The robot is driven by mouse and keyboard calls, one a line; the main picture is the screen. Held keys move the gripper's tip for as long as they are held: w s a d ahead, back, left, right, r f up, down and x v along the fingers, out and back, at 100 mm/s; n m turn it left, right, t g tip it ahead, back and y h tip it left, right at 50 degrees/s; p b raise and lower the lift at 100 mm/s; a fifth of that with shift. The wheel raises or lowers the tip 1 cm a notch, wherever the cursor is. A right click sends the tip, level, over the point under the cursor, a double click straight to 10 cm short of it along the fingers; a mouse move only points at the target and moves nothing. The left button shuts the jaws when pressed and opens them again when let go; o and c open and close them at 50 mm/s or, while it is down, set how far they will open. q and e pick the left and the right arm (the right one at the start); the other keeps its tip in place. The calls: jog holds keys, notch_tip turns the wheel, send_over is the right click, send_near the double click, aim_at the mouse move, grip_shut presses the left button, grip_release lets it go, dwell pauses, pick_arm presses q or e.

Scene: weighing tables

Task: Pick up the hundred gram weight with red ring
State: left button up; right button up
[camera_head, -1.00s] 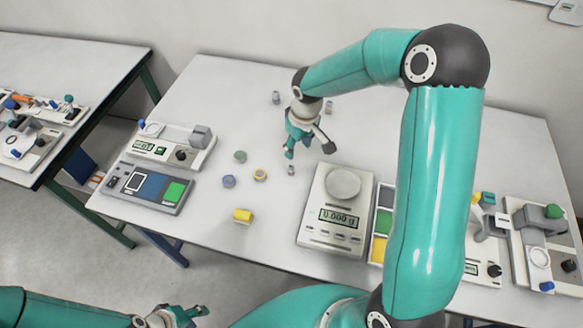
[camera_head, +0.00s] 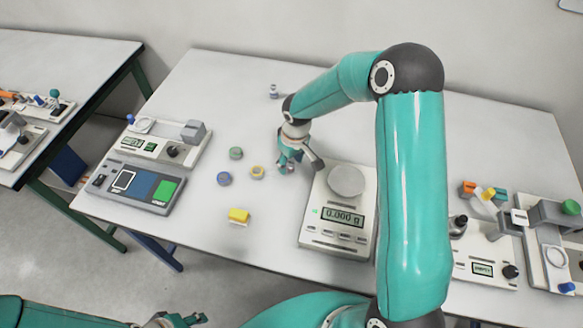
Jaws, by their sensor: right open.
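A small grey weight (camera_head: 290,169) stands on the table just left of the scale, partly hidden by my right gripper. It is too small here to make out its ring colour clearly. My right gripper (camera_head: 296,166) points down, open, with its fingers around or just above this small weight. I cannot tell whether they touch it. My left gripper (camera_head: 182,320) is at the bottom edge, away from the table, and its jaw state is unclear.
A green-ringed weight (camera_head: 236,153), a blue one (camera_head: 224,179), a yellow-ringed one (camera_head: 257,172) and a yellow cylinder (camera_head: 239,215) stand to the left. A scale (camera_head: 337,238) reading 0.000 g is close right. Another weight (camera_head: 273,91) stands behind.

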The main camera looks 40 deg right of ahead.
jog(key=shift+r, duration=0.1)
jog(key=shift+c, duration=0.4)
grip_shut()
jog(key=shift+r, duration=0.1)
